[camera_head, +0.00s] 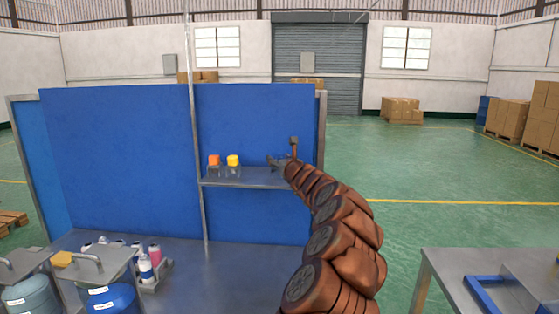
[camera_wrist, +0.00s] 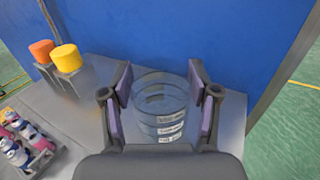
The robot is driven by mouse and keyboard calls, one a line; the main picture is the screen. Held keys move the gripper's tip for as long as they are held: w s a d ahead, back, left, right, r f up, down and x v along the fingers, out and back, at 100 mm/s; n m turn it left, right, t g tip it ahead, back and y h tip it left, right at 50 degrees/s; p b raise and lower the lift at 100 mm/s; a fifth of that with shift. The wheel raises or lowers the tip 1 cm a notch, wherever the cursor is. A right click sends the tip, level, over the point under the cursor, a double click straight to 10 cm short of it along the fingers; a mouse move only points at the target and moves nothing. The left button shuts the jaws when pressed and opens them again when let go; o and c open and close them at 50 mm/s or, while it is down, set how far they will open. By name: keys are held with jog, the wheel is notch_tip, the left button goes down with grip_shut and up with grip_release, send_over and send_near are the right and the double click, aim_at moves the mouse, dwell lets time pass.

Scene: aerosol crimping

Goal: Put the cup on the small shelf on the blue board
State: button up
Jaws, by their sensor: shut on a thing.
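A clear, see-through cup (camera_wrist: 160,104) with small white labels is between my gripper's two purple-padded fingers in the wrist view. My gripper (camera_wrist: 160,98) is shut on it. In the head view my gripper (camera_head: 281,161) is at the right part of the small grey shelf (camera_head: 250,183) on the blue board (camera_head: 130,150). The shelf also shows under the cup in the wrist view (camera_wrist: 232,122). I cannot tell whether the cup's base touches the shelf. The cup is hard to make out in the head view.
An orange cap (camera_head: 213,160) and a yellow cap (camera_head: 233,160) sit on holders at the shelf's left part, left of my gripper. A rack of bottles (camera_head: 147,268) stands on the bench below. A metal post (camera_head: 320,130) borders the board's right edge.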

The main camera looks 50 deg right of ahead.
jog(key=shift+f, duration=0.1)
jog(key=o, duration=1.4)
jog(key=shift+b+v, duration=0.55)
jog(key=shift+v, duration=0.6)
jog(key=shift+b+v, duration=0.65)
jog(key=shift+v, duration=1)
jog(key=shift+s+a, duration=0.1)
jog(key=shift+s, duration=0.3)
jog(key=shift+b+v, duration=1)
jog(key=shift+v, duration=1.8)
